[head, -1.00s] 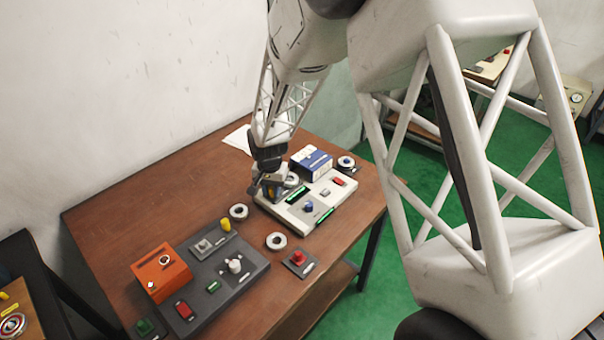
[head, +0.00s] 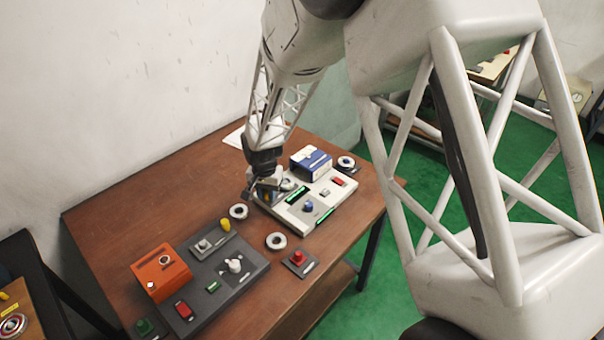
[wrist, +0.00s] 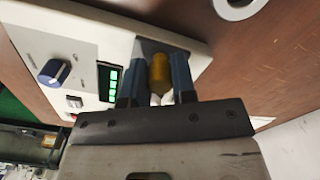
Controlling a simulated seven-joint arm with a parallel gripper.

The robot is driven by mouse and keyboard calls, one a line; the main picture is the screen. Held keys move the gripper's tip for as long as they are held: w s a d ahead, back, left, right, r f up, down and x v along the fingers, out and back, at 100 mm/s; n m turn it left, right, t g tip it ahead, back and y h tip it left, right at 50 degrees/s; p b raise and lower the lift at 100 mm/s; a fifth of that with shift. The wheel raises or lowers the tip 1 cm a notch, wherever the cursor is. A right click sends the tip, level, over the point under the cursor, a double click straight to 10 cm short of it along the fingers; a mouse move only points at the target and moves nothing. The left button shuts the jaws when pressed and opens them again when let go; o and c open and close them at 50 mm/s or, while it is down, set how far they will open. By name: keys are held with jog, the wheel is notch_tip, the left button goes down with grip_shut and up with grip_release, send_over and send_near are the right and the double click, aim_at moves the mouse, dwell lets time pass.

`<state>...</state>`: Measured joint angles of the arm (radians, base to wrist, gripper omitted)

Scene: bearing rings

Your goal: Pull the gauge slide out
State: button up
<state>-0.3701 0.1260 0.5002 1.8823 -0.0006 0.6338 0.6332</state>
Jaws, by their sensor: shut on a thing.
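A yellow knob (wrist: 159,72) stands on a dark plate (wrist: 165,47) at one end of the white panel (wrist: 105,28). I take the knob for the handle of the gauge slide; no label on it is readable. My gripper (wrist: 157,76) has one blue finger on each side of the knob and is shut on it. In the head view my gripper (head: 262,194) is at the left end of the white panel (head: 290,215), and the knob is mostly hidden. How far the slide stands out cannot be told.
The white panel also carries a blue-and-white box (head: 311,161), a blue knob (head: 308,206) and green displays. Bearing rings (head: 238,211) lie beside it. A dark panel (head: 245,285) with an orange box (head: 163,272) is nearer. Bare table (head: 130,200) lies to the left.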

jog(key=shift+o, duration=0.3)
jog(key=shift+a, duration=0.2)
jog(key=o, duration=0.5)
jog(key=shift+o, duration=0.2)
jog(key=shift+r, duration=0.1)
jog(key=shift+d+r, duration=0.1)
jog(key=shift+r, duration=3.3)
